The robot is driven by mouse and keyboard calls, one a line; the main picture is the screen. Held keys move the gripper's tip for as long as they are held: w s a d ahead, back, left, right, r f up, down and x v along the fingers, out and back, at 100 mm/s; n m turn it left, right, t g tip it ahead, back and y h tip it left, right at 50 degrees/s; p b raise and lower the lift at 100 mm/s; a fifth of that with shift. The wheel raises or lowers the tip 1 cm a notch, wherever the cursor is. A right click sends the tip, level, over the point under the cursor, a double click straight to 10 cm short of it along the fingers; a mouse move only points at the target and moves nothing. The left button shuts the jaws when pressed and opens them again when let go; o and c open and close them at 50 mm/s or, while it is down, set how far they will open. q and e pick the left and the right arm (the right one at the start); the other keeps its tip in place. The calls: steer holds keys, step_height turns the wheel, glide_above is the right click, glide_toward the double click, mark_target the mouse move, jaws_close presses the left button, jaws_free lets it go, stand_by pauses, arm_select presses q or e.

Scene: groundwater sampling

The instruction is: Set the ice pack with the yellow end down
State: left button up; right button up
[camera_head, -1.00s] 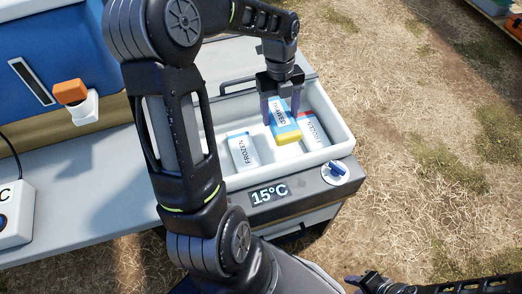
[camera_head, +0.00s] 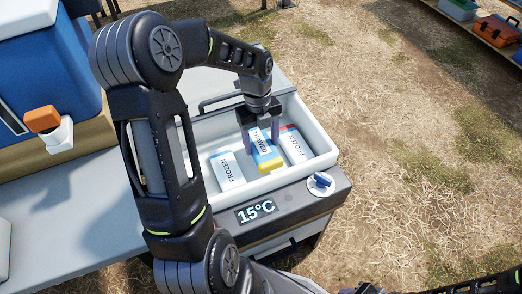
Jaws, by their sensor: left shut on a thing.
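My left gripper (camera_head: 261,143) points down into the white tray (camera_head: 325,157) and is shut on the ice pack with the yellow end (camera_head: 266,158). This pack is white and blue, and its yellow end faces the front of the tray. It sits low between two other packs marked FROZEN. One is the white and blue pack (camera_head: 227,170) to its left; the other is the pack with a red end (camera_head: 294,144) to its right. I cannot tell if the held pack touches the tray floor. Dark parts of my right arm show at the bottom right edge; its jaws are not clear.
The tray is set in a grey unit with a 15°C display (camera_head: 256,211) and a blue and white knob (camera_head: 320,184). A blue cooler (camera_head: 50,85) with an orange and white tap (camera_head: 46,122) stands at the left. Dry grass lies to the right.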

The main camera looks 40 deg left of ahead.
mark_target(261, 143)
arm_select(q)
step_height(261, 143, down, 4)
steer(key=shift+f+b, duration=0.1)
steer(key=shift+b, duration=0.35)
steer(key=shift+f, duration=0.15)
steer(key=o, duration=1.7)
steer(key=r+p, duration=0.1)
steer(key=r, duration=0.3)
steer(key=a+r+p, duration=0.1)
steer(key=r, duration=0.3)
steer(key=r+p, duration=0.1)
steer(key=r, duration=0.3)
steer(key=shift+w+a+r, duration=0.1)
steer(key=shift+w+a, duration=0.2)
steer(key=shift+w, duration=0.1)
